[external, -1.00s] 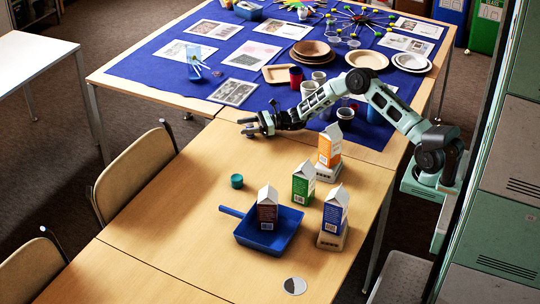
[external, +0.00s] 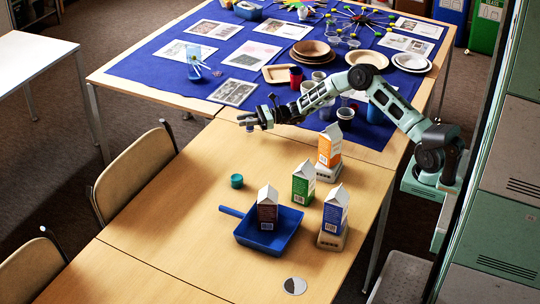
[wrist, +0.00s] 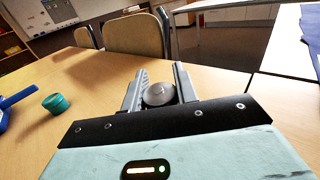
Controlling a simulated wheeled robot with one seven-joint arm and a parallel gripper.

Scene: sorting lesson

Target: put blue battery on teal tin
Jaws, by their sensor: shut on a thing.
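My gripper (external: 248,121) is above the far left part of the wooden table, shut on the blue battery (external: 250,128). The battery is small and hangs just under the fingers, apart from the table. In the wrist view its round grey end (wrist: 159,94) shows between the two fingers; its sides are mostly hidden there. The teal tin (external: 237,181) stands alone on the table, nearer the camera than my gripper. In the wrist view the tin (wrist: 57,103) is on the left, with its top clear.
A blue dustpan (external: 268,244) holds a brown carton (external: 267,209). Green (external: 303,184), orange (external: 329,146) and blue (external: 335,212) cartons stand to the right. A grey disc (external: 295,286) lies at the near edge. The table between my gripper and the tin is clear.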

